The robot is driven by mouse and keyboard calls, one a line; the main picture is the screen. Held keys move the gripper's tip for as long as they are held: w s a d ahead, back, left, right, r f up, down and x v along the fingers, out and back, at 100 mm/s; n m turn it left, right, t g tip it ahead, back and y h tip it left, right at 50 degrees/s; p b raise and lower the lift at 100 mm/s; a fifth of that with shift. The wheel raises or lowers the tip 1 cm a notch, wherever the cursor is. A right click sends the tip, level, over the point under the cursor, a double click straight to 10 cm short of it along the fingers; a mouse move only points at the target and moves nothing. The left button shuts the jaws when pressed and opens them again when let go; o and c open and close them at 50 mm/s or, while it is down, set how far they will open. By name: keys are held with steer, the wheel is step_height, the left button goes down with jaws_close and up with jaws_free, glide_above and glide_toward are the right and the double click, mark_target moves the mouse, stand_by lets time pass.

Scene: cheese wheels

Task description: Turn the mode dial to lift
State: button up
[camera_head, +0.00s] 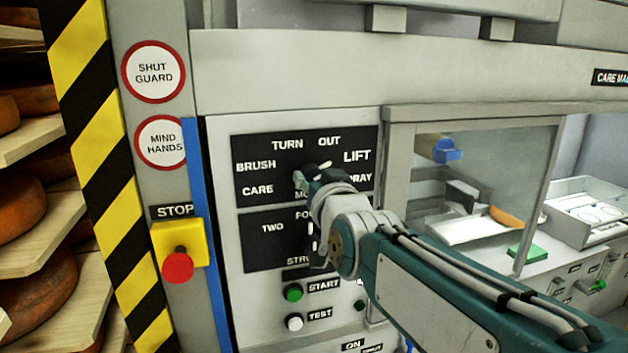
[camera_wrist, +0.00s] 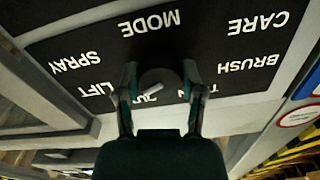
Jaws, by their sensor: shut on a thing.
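The mode dial (camera_wrist: 157,79) is a dark round knob on a black label plate (camera_wrist: 205,45), seen upside down in the wrist view. My gripper (camera_wrist: 158,70) is shut on it, one finger on each side. A short white mark shows at the dial's lower edge; I cannot tell exactly which label it points at. The LIFT label (camera_head: 357,156) is to the upper right of the dial in the head view. The labels CARE, BRUSH, TURN, OUT and SPRAY also surround it. In the head view my gripper (camera_head: 308,180) and wrist hide most of the dial.
Below is a second dial plate (camera_head: 258,250), partly behind my arm, then a green START button (camera_head: 293,292) and a white TEST button (camera_head: 294,322). A red STOP button (camera_head: 177,265) is at left. A glazed compartment (camera_head: 480,190) is at right, cheese shelves (camera_head: 40,235) far left.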

steer(key=o, duration=1.1)
steer(key=shift+o, duration=0.2)
steer(key=v, duration=1.2)
steer(key=shift+f, duration=0.15)
steer(key=s+d+f+g+h, duration=0.1)
steer(key=s+d+f+g, duration=0.2)
steer(key=f, duration=0.4)
steer(key=s+d+f+g+h, duration=0.2)
steer(key=s+d+f+g, duration=0.2)
steer(key=f, duration=0.4)
steer(key=s+d+f+m+g+h, duration=0.1)
steer(key=s+d+f+g+h, duration=0.1)
steer(key=s+d+f+g, duration=0.2)
step_height(320, 180, down, 3)
steer(key=shift+s+f+g, duration=0.25)
steer(key=shift+s+g, duration=0.15)
steer(key=shift+s, duration=0.65)
